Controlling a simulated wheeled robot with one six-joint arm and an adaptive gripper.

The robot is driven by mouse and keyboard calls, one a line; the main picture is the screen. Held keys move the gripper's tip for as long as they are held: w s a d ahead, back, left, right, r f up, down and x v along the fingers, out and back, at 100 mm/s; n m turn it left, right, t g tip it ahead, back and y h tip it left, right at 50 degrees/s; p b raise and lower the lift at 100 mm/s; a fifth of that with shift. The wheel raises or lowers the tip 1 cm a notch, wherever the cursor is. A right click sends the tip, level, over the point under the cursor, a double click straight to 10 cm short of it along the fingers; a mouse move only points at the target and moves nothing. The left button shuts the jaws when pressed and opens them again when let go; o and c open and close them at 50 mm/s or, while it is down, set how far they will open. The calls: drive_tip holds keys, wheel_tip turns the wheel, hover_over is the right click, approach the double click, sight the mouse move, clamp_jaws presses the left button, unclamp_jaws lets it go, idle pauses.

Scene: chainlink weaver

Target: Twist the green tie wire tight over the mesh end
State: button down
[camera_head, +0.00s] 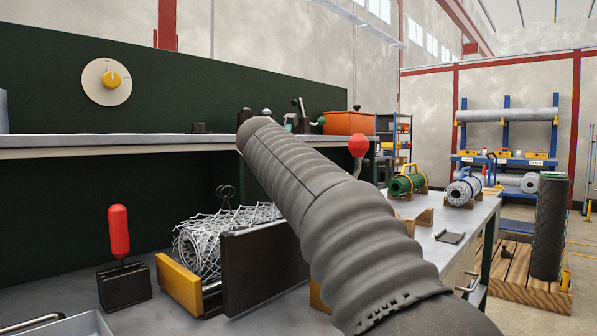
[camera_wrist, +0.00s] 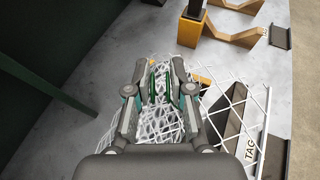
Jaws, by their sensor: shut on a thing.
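The mesh roll (camera_head: 203,248) lies in a cradle on the bench, its round end toward the left. In the wrist view the white mesh (camera_wrist: 160,124) shows below and between my fingers. My gripper (camera_wrist: 161,66) is over the mesh, its two fingers a small gap apart. Thin green strands, which look like the green tie wire (camera_wrist: 161,82), show between the fingers, and the gripper is shut on them. How far the wire is twisted cannot be made out. In the head view my sleeved arm hides the gripper and the wire.
A yellow-ended block (camera_head: 180,287) and a dark plate (camera_head: 262,268) flank the roll. A red-handled lever (camera_head: 120,240) stands at left, a red-knobbed lever (camera_head: 358,152) behind my arm. Green (camera_head: 407,181) and white (camera_head: 463,189) rolls sit farther right. A shelf edge (camera_head: 100,148) runs above.

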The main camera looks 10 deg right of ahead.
drive_tip(key=shift+a+r+m+g+h+p, duration=0.1)
drive_tip(key=shift+r+m+g+h+p, duration=0.4)
drive_tip(key=shift+p, duration=0.75)
drive_tip(key=shift+w+f+m+g+h+p, duration=0.1)
drive_tip(key=shift+f+m+g+h+p, duration=0.15)
drive_tip(key=shift+m+g+h+p, duration=0.6)
drive_tip(key=m+g+h, duration=0.2)
drive_tip(key=m, duration=0.1)
drive_tip(key=shift+f+p, duration=0.25)
drive_tip(key=shift+p, duration=0.1)
drive_tip(key=shift+m+g+h, duration=0.55)
drive_tip(key=shift+m+g, duration=0.3)
drive_tip(key=shift+m+g, duration=0.3)
drive_tip(key=shift+g, duration=0.2)
drive_tip(key=c, duration=1)
unclamp_jaws()
drive_tip(key=shift+t, duration=0.3)
